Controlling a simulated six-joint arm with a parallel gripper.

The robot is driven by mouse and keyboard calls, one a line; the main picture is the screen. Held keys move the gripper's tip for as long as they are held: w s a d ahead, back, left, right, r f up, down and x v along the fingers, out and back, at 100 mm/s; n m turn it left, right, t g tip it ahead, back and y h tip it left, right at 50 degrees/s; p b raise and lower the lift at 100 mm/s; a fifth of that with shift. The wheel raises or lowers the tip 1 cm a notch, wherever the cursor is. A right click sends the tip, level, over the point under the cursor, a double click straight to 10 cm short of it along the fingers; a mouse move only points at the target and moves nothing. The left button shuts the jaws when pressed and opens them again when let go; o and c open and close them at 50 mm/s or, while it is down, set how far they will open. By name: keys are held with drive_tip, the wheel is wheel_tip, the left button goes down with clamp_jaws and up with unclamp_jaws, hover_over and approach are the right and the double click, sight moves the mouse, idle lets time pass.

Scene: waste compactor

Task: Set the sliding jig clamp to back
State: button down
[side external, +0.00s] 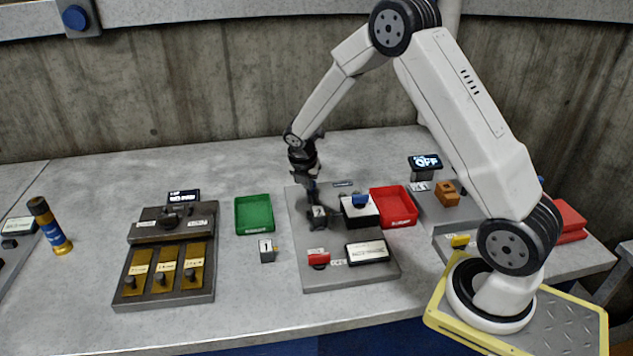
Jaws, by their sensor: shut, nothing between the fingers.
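My gripper (313,198) is shut and points down over the left back part of a grey jig board (340,282). A small dark block with a pale front (318,213) stands right under the fingertips; it looks like the sliding jig clamp, but its marks are too small to read. I cannot tell whether the fingertips touch it. The gripper hides part of the board behind this block. A black and white box with a blue top (360,210) stands to the right of it on the board.
A red piece (318,258) and a white label plate (367,252) are at the board's front. A green tray (254,214) lies left, a red tray (394,207) right. A numbered grey cube (266,251) stands left of the board. A panel with brass plates (165,268) is farther left.

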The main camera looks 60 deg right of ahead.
drive_tip(key=shift+w+d, duration=1.05)
drive_tip(key=shift+d, duration=0.1)
drive_tip(key=shift+a, duration=0.1)
drive_tip(key=shift+s+a+r, duration=0.1)
drive_tip(key=shift+s+a, duration=0.05)
drive_tip(key=shift+a, duration=0.3)
drive_tip(key=a, duration=0.2)
drive_tip(key=s+a, duration=0.1)
drive_tip(key=shift+r, duration=0.3)
drive_tip(key=w+v, duration=0.1)
drive_tip(key=v, duration=0.8)
drive_tip(key=shift+s+r, duration=0.4)
drive_tip(key=shift+s, duration=0.05)
